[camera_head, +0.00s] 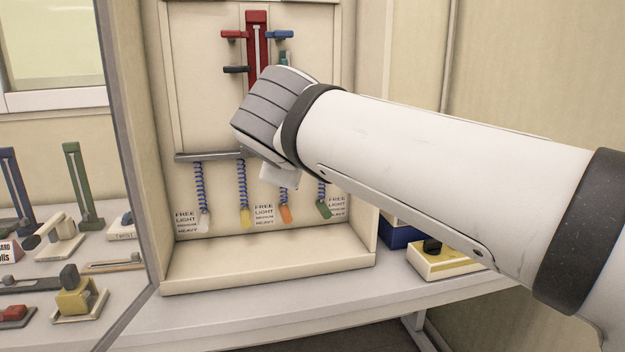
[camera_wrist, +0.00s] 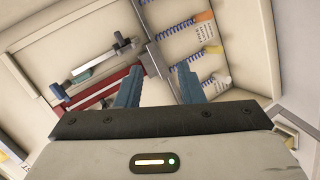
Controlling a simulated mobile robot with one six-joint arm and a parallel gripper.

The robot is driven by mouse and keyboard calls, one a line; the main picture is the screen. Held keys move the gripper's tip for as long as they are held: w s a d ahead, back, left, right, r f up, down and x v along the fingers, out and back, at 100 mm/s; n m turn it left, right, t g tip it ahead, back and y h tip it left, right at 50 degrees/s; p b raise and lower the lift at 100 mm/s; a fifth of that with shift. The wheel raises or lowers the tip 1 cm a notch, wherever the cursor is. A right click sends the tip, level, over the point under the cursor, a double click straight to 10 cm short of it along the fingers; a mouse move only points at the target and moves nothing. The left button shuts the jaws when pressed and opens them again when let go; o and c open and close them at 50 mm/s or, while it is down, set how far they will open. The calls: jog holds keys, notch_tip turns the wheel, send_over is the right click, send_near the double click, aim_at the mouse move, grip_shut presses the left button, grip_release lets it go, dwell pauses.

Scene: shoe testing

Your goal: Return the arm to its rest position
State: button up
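My gripper (camera_wrist: 158,72) shows in the wrist view as two blue-grey fingers set apart, with nothing clearly held between them. In the head view my white arm reaches in from the right edge, and its grey wrist is in front of a beige display cabinet (camera_head: 200,275). The gripper fingers are hidden there behind the wrist. A red upright device (camera_head: 257,50) with red, blue and black side arms is mounted on the cabinet's back panel, partly behind the wrist. It also shows tilted in the wrist view (camera_wrist: 105,88).
Several coiled blue springs with coloured tags (camera_head: 243,190) hang from a grey rail (camera_head: 205,156) below the wrist. A yellow-topped block (camera_head: 440,262) and a dark blue box (camera_head: 398,236) stand right of the cabinet. Green (camera_head: 80,180) and yellow (camera_head: 75,297) devices stand at left.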

jog(key=s+d+f+m+g+h+p, duration=0.1)
jog(key=s+d+f+m+g+p, duration=0.25)
jog(key=d+f, duration=0.35)
jog(key=s+d+f+m+g+h+p, duration=0.1)
jog(key=s+d+f+m+g+p, duration=0.2)
jog(key=d+f+m, duration=0.3)
jog(key=s+d+f+m+g+y+p, duration=0.1)
jog(key=s+d+f+m+g+p, duration=0.2)
jog(key=s+f, duration=0.6)
jog(key=d+m+g, duration=0.1)
jog(key=d+m, duration=0.1)
jog(key=m, duration=0.1)
jog(key=shift+s+y+p, duration=0.3)
jog(key=shift+s+p, duration=0.05)
jog(key=shift+p, duration=0.05)
jog(key=shift+a, duration=0.1)
